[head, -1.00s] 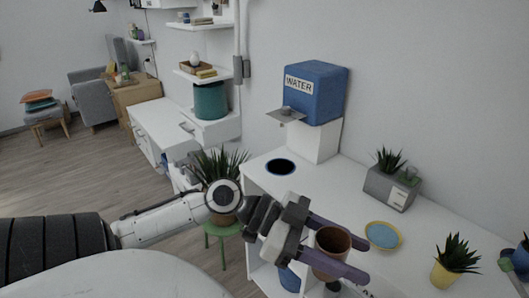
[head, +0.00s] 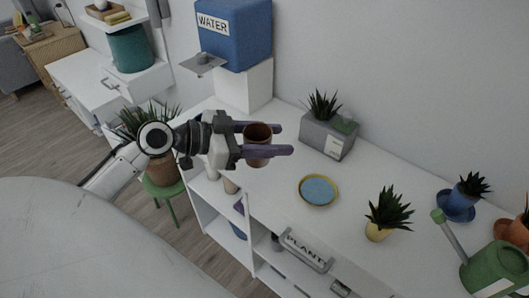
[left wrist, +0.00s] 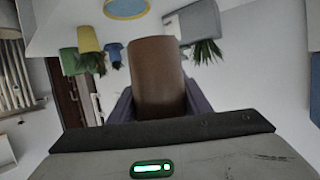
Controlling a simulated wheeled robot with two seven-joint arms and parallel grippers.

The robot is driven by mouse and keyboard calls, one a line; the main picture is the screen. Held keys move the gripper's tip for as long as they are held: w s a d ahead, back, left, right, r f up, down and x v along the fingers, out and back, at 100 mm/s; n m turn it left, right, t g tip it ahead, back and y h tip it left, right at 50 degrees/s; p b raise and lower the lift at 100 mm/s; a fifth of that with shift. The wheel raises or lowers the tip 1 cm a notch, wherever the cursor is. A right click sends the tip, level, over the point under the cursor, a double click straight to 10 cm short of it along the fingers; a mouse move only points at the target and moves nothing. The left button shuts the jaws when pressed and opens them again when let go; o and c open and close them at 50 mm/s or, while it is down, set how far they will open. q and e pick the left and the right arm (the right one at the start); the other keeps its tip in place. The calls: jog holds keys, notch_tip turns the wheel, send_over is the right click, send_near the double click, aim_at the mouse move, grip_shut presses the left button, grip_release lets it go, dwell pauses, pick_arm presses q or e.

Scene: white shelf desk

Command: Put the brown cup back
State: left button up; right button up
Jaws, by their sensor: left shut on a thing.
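The brown cup (head: 257,151) is held between the purple fingers of my left gripper (head: 268,140) in the head view. The cup looks upright and is above the white desk top, near its front edge; the exact height is hard to tell. In the left wrist view the brown cup (left wrist: 158,78) fills the middle, between the fingers. A yellow-rimmed dish with a blue inside (head: 318,190) lies on the desk, right of the cup and apart from it. My right gripper does not show.
A blue water box (head: 236,32) on a white stand is at the back left. A grey planter (head: 328,135), a yellow pot (head: 377,231), a blue pot (head: 462,196) and a green watering can (head: 495,268) stand on the desk. Bare desk top (head: 270,195) lies around the dish.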

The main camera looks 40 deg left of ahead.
pick_arm(q)
jog(key=w+a+f+n+t+y, duration=0.25)
jog(key=w+a+n+y, duration=0.35)
jog(key=w+a, duration=0.3)
jog(key=shift+n+y, duration=0.3)
jog(key=shift+y, duration=0.3)
jog(key=f, duration=0.2)
jog(key=w+f, duration=0.1)
jog(key=f, duration=0.2)
jog(key=shift+w+d+f, duration=0.1)
jog(key=shift+w+f, duration=0.3)
jog(key=shift+f, duration=2.15)
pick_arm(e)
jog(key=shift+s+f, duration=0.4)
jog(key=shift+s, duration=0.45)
pick_arm(q)
jog(key=shift+b, duration=0.3)
jog(key=shift+f, duration=0.15)
jog(key=o, duration=1.2)
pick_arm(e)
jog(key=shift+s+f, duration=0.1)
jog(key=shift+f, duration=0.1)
